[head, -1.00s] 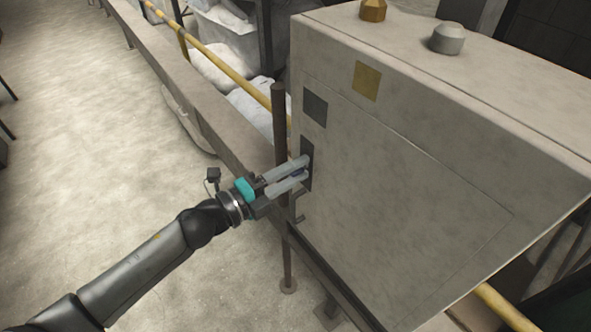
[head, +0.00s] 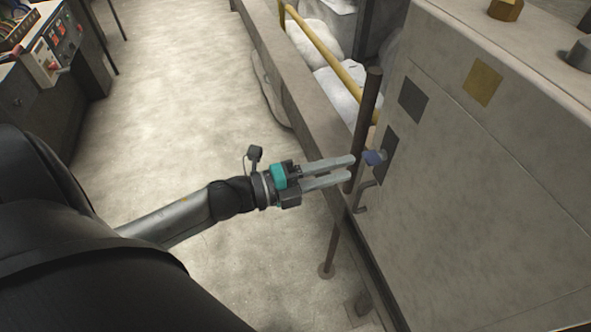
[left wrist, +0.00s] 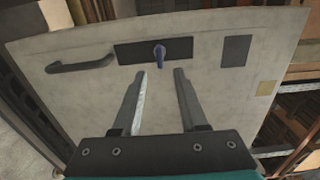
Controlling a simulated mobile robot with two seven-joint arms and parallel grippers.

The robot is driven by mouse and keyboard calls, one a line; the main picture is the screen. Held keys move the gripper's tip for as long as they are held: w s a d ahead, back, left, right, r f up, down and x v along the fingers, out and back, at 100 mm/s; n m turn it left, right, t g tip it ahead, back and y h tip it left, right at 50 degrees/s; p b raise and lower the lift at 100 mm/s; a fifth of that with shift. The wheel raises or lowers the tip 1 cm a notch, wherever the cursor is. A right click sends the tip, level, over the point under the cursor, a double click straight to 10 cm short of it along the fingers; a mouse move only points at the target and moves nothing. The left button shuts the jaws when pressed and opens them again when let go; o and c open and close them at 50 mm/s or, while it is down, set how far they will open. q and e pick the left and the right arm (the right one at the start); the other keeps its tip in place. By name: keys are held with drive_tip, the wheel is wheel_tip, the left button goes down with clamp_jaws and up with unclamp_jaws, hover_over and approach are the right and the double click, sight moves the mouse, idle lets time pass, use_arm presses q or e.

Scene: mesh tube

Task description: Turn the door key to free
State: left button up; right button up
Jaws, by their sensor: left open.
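The blue door key (head: 373,157) sticks out of a dark lock plate (head: 387,150) on the face of a large grey cabinet (head: 470,200). In the left wrist view the key (left wrist: 159,54) sits in the dark plate (left wrist: 180,50), its bow hanging downward. My left gripper (head: 352,168) is open and empty, its fingers pointing at the key from a short distance. In the left wrist view the open fingers (left wrist: 162,72) lie on either side below the key, apart from it. My right gripper is not in view.
A handle (head: 366,197) is beside the lock plate; it also shows in the left wrist view (left wrist: 80,64). A dark upright post (head: 364,120) and yellow rail (head: 325,50) stand by the cabinet. A control desk (head: 50,60) is at upper left. The floor between is clear.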

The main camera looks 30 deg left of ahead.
use_arm(q)
drive_tip(key=v, duration=0.8)
idle(0.4)
drive_tip(key=s+a+f+n+g+y+b, duration=0.1)
drive_tip(key=a+f+n+y, duration=0.3)
drive_tip(key=f, duration=0.6)
drive_tip(key=s+a+f+n+g+y, duration=0.1)
drive_tip(key=s+a+f+n+y, duration=0.15)
drive_tip(key=f+n, duration=0.55)
drive_tip(key=s+a+f+n+g+y+b, duration=0.1)
drive_tip(key=a+f+n+y, duration=0.2)
drive_tip(key=f, duration=0.9)
drive_tip(key=s+d+f+n+g, duration=0.4)
drive_tip(key=s+d+f+g, duration=0.1)
drive_tip(key=s+f, duration=0.5)
drive_tip(key=s+d+f+n+g+y+b, duration=0.1)
drive_tip(key=s+d+f+n+g, duration=0.3)
drive_tip(key=s+f, duration=0.5)
drive_tip(key=s+d+g, duration=0.1)
drive_tip(key=s+d, duration=0.1)
drive_tip(key=s, duration=0.2)
drive_tip(key=shift+s+d+f, duration=0.3)
drive_tip(key=shift+d+f, duration=0.05)
drive_tip(key=shift+f, duration=0.05)
drive_tip(key=shift+o, duration=0.4)
drive_tip(key=shift+y, duration=0.25)
